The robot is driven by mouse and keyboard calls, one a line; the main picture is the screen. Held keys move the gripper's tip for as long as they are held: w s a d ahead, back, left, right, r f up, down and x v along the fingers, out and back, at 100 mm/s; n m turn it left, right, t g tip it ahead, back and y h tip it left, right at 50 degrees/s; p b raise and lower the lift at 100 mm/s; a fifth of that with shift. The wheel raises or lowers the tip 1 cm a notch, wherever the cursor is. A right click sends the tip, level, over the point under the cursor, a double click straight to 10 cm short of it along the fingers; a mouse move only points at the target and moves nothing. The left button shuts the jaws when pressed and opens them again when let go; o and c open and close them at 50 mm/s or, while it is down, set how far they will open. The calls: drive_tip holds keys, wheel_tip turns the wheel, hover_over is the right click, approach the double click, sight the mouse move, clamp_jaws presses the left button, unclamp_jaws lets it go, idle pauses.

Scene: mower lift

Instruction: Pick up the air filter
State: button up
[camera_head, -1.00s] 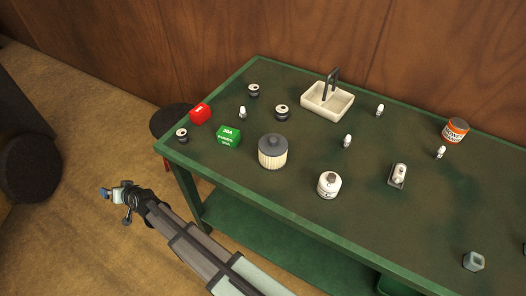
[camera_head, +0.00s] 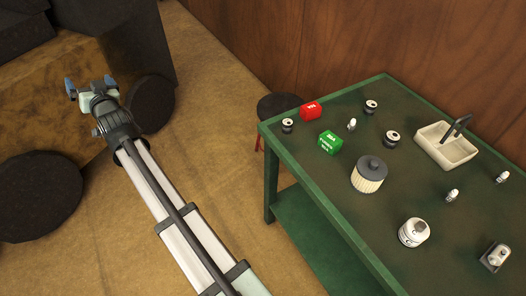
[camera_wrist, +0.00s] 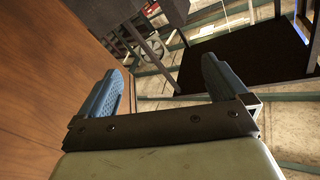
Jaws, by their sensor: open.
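The air filter (camera_head: 368,176) looks like a cream pleated cylinder with a dark grey cap. It stands upright on the green table (camera_head: 330,228), near its front left part, in the head view. My gripper (camera_head: 90,86) is over the floor to the left of the table, well apart from the filter and pointing away from it. In the wrist view my gripper (camera_wrist: 160,92) has its two blue fingers spread wide with nothing between them. The filter does not show in the wrist view.
A sink (camera_head: 445,146) is at the back. A dark round stool (camera_head: 281,106) stands beside the table's left end.

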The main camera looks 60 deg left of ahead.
drive_tip(key=w+d+n+t+h, duration=0.2)
drive_tip(key=w, duration=1)
drive_tip(key=w+d+n+t+h, duration=0.1)
drive_tip(key=w+d+t+h, duration=0.15)
drive_tip(key=w, duration=0.85)
drive_tip(key=w+d+f+n+t+h, duration=0.1)
drive_tip(key=w+d+f+h, duration=0.15)
drive_tip(key=w+d, duration=0.55)
drive_tip(key=w+d+f+n+h, duration=0.1)
drive_tip(key=w+d+n+h, duration=0.2)
drive_tip(key=w, duration=0.9)
drive_tip(key=n+g+h, duration=0.2)
drive_tip(key=n+h, duration=0.1)
drive_tip(key=h, duration=0.6)
hover_over(374, 162)
wheel_tip(374, 162, down, 9)
drive_tip(key=shift+s+a+r, duration=0.1)
drive_tip(key=shift+d+f, duration=0.2)
drive_tip(key=shift+f, duration=2.4)
